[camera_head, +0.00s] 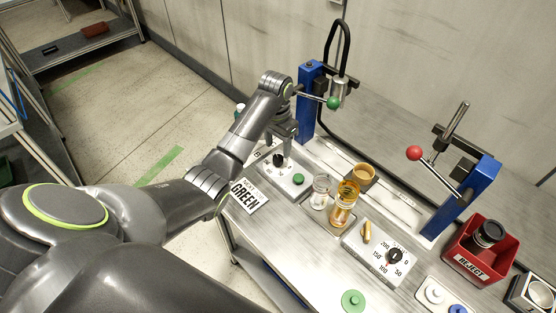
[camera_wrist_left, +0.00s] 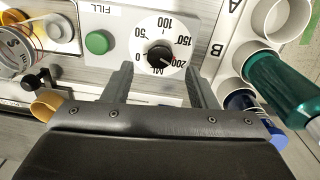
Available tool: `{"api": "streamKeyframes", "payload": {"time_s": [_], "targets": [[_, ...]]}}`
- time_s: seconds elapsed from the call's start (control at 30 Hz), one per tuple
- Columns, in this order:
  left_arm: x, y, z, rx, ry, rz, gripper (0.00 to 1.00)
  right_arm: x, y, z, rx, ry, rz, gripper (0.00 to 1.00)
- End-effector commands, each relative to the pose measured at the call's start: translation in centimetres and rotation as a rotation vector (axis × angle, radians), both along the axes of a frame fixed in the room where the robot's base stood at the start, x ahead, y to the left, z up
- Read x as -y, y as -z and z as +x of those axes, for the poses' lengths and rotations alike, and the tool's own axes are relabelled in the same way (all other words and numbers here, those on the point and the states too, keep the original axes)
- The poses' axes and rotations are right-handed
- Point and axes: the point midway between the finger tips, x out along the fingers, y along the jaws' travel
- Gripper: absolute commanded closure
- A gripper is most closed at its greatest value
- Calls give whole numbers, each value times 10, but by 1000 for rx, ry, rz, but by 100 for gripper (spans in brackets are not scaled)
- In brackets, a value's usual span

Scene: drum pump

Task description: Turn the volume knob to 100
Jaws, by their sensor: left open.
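The black volume knob (camera_wrist_left: 160,57) sits on a white round dial marked 0 to 200 with ML in the left wrist view. Its pointer looks to be toward the 200 side, but this is small. In the head view this knob (camera_head: 279,160) is on the left panel (camera_head: 291,185), beneath my left gripper (camera_head: 285,140). In the left wrist view my left gripper (camera_wrist_left: 158,85) is open and empty. Its two fingers are apart, with the knob just beyond the gap between their tips; contact cannot be told. My right gripper is not in view.
A green FILL button (camera_wrist_left: 97,42) is beside the dial. A rack (camera_wrist_left: 238,45) marked A and B holds a green bottle (camera_wrist_left: 280,85). A second numbered dial (camera_head: 394,256), glasses (camera_head: 343,205), a blue press post (camera_head: 306,100) and a red REJECT bin (camera_head: 482,268) stand rightward.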

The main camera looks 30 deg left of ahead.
Motion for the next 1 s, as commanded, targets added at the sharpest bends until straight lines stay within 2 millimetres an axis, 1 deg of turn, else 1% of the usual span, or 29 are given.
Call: {"api": "streamKeyframes", "payload": {"time_s": [0.03,0.1,0.2,0.3,0.43,0.67,0.77,1.0], "targets": [[1,7,-1,-6,0,-2,48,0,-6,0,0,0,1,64],[1,19,-2,-5,0,-1,48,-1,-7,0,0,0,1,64],[1,32,-1,-3,-1,0,48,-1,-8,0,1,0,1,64],[2,41,-1,-1,1,-1,48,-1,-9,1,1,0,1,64],[2,46,-1,-1,1,0,48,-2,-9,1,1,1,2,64],[1,46,-1,0,1,0,48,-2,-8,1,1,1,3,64],[1,46,-1,0,1,0,60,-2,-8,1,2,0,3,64],[1,46,-1,0,1,0,91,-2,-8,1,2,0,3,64]]}}
